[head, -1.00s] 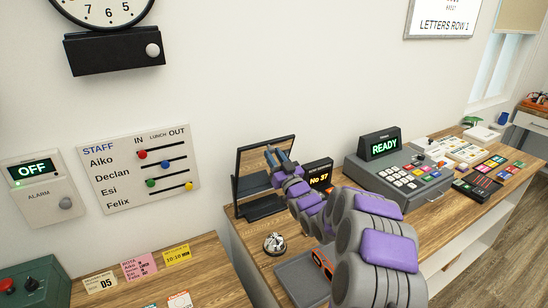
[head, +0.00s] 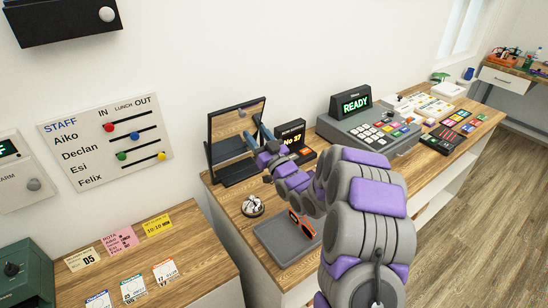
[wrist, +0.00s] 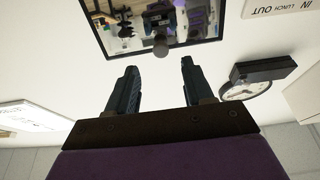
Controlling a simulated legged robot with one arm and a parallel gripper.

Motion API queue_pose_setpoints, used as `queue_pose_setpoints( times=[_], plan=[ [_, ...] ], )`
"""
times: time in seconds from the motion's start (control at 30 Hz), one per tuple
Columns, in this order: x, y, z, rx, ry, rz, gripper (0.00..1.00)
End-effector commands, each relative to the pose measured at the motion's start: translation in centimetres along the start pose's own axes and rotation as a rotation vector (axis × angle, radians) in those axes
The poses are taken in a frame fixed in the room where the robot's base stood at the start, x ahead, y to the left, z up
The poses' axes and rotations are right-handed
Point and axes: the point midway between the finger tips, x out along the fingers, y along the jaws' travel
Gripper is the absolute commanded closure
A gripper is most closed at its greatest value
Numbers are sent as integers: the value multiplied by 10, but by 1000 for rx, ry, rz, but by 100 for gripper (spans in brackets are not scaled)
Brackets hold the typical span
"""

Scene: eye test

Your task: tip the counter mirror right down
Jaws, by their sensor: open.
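The counter mirror (head: 226,148) has a black frame and stands near upright on a dark base at the wall end of the wooden counter. In the wrist view the mirror (wrist: 120,38) fills the top middle, upside down, with a round grey knob (wrist: 160,46) at its edge. My gripper (head: 259,122) is in front of the mirror's right side, open and empty. In the wrist view my gripper's fingers (wrist: 158,66) are spread, and the knob appears between and beyond their tips. I see no contact with the mirror. My fingers hide part of its right side in the head view.
A ticket display (head: 291,137) and a cash register (head: 368,125) stand right of the mirror. A bell (head: 253,206) and a grey tray (head: 275,252) with orange-framed glasses (head: 301,225) lie in front. The wall is close behind.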

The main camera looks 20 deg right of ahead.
Motion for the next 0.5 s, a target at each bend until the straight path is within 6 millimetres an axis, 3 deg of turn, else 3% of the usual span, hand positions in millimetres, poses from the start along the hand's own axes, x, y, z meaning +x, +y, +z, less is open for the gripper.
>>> queue_pose_setpoints(
  times=[0.3,0.5],
  plan=[
    [-66,2,1,0,-5,4,48],
    [-94,1,1,0,-3,3,48]
  ],
)
